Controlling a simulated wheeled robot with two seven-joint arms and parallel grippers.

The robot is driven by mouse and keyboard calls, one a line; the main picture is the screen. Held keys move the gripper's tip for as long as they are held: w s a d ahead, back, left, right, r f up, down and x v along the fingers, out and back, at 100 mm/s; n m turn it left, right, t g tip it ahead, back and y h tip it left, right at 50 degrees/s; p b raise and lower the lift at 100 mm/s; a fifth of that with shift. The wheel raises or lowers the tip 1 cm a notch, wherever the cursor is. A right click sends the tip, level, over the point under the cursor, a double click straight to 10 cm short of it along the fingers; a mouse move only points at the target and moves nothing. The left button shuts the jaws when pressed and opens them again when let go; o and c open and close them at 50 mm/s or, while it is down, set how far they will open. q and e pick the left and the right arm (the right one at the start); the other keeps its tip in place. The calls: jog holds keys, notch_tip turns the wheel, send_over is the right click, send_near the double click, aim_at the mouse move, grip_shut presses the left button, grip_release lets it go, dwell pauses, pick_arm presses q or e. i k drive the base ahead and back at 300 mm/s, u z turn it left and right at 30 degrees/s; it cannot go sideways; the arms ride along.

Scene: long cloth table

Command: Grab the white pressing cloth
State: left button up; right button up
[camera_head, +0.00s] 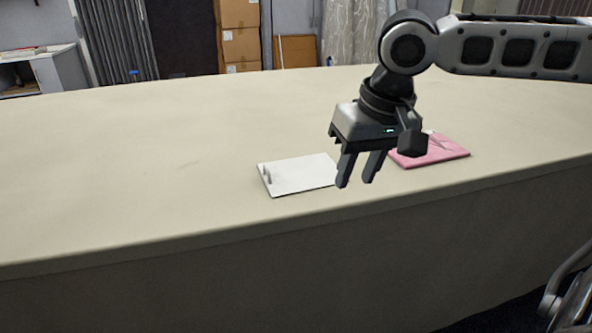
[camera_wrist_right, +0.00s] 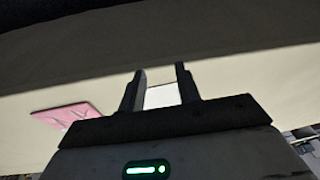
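The white pressing cloth (camera_head: 300,173) lies flat on the table near its front edge, a thin white rectangle with a small upright grey piece at its left end. My right gripper (camera_head: 356,182) points down beside the cloth's right end in the head view, with its fingers apart and nothing seen between them. One finger overlaps the cloth's right end in that view; I cannot tell its height above the table. In the right wrist view the cloth (camera_wrist_right: 162,96) shows beyond the gap between the open fingers. My left gripper is in neither view.
A pink folded cloth (camera_head: 432,150) lies on the table (camera_head: 150,170) to the right, behind my right gripper. It also shows at the left of the right wrist view (camera_wrist_right: 66,115). The table's left and middle are clear. Cardboard boxes (camera_head: 240,45) stand behind the table.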

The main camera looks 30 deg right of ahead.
aim_at(284, 176)
jog(key=i, duration=0.95)
